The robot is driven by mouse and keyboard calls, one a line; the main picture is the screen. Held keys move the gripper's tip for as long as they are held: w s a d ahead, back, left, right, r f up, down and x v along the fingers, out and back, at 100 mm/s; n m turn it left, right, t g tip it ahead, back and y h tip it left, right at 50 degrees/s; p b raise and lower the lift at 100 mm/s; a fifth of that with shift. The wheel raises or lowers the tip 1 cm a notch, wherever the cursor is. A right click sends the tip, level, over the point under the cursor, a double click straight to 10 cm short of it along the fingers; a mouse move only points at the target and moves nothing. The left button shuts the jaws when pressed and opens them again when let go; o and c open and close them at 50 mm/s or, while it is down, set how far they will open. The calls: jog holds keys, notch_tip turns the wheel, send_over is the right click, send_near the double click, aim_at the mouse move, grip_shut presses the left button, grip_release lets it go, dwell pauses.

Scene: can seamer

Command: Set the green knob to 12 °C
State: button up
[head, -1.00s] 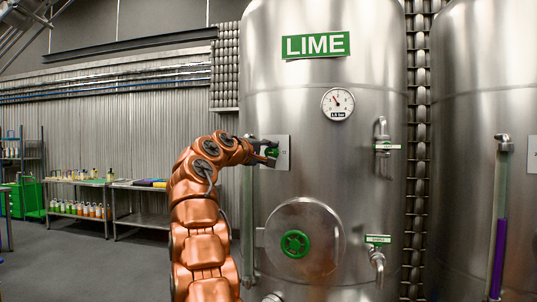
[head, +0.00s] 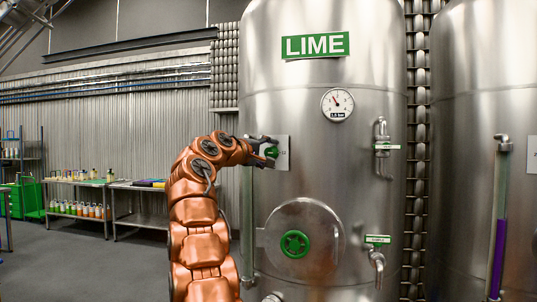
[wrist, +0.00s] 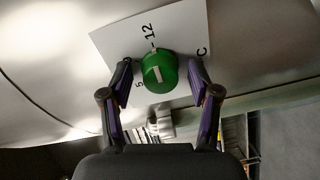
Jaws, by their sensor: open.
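The green knob (wrist: 159,72) sits on a white plate (wrist: 110,42) on the LIME tank. It has a white mark on its face. My gripper (wrist: 158,75) is open, one finger on each side of the knob, with small gaps showing. The knob also shows in the head view (head: 272,152) beside my gripper (head: 268,151).
Below on the tank (head: 330,215) is a round hatch with a green handwheel (head: 295,243). A pressure gauge (head: 338,104) and a valve pipe (head: 381,150) are to the right of the plate. A second tank (head: 470,120) stands at the far right.

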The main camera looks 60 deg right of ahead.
jog(key=a, duration=1.1)
jog(key=shift+w+a+r, duration=0.25)
jog(key=shift+a+r, duration=0.05)
jog(key=shift+a, duration=0.05)
jog(key=shift+f, duration=0.1)
dwell(0.4)
